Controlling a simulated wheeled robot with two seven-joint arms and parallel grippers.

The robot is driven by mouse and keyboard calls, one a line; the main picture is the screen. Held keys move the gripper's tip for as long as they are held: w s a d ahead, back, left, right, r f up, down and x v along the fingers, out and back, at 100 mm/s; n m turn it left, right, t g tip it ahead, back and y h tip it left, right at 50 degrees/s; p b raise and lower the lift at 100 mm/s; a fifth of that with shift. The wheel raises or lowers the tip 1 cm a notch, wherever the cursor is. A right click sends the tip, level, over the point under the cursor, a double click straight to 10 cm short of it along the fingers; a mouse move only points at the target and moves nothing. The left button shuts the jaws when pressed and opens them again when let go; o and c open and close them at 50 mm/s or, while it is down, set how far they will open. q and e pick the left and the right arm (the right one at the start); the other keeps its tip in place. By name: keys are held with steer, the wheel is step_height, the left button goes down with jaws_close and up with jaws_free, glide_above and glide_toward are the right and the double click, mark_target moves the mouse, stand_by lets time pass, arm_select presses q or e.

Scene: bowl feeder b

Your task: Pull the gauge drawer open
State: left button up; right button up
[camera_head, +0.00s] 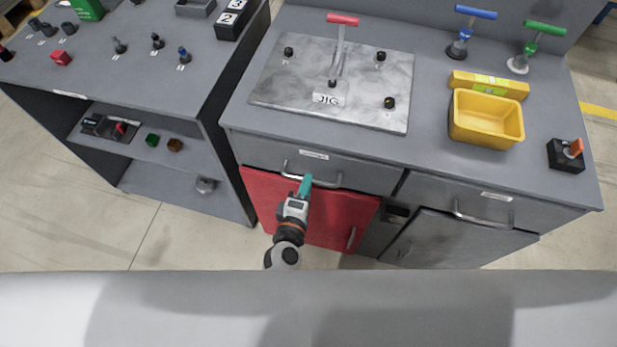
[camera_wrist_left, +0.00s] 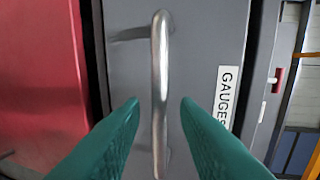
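The gauge drawer (camera_head: 352,171) is the grey drawer above the red cabinet door, and it looks shut. Its GAUGES label (camera_wrist_left: 226,96) reads clearly in the left wrist view. Its silver bar handle (camera_wrist_left: 159,85) stands upright in that view; the handle also shows in the head view (camera_head: 325,181). My left gripper (camera_head: 306,181) is at the handle. In the left wrist view its two green fingers (camera_wrist_left: 160,101) are apart, one on each side of the bar, with gaps between fingers and bar. My right gripper is not in view.
A red cabinet door (camera_head: 335,222) is below the drawer. A second grey drawer (camera_head: 455,198) with its own handle is to the right. On the worktop are a metal jig plate (camera_head: 290,75), a yellow bin (camera_head: 486,119) and an orange-levered switch box (camera_head: 566,154). Another bench stands left.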

arm_select(q)
steer(key=shift+x, duration=1.4)
steer(key=shift+c, duration=0.6)
jaws_close()
